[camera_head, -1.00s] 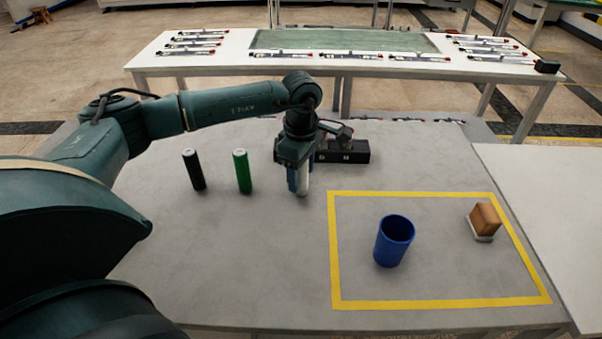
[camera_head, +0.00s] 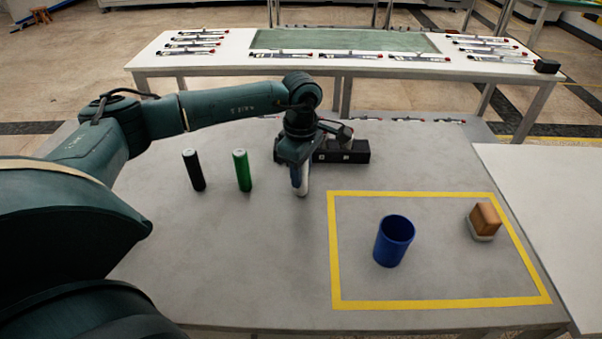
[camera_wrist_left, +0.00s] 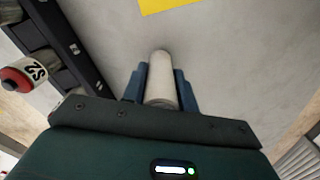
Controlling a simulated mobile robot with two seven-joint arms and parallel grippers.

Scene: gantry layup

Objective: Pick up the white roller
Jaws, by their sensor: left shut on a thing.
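The white roller (camera_head: 303,187) stands upright in the middle of the grey table, just in front of the black rack. My left gripper (camera_head: 299,178) points down over it and is shut on it. In the left wrist view the white roller (camera_wrist_left: 160,75) sits between the two blue fingers (camera_wrist_left: 160,86). Its upper part is hidden by the gripper in the head view. I cannot tell whether its lower end touches the table. My right gripper is not in view.
A black roller (camera_head: 194,170) and a green roller (camera_head: 242,170) stand to the left. The black rack (camera_head: 345,152) lies behind. A yellow-taped square (camera_head: 333,250) at the right holds a blue cup (camera_head: 392,243) and a brown-topped block (camera_head: 485,220). The front left of the table is clear.

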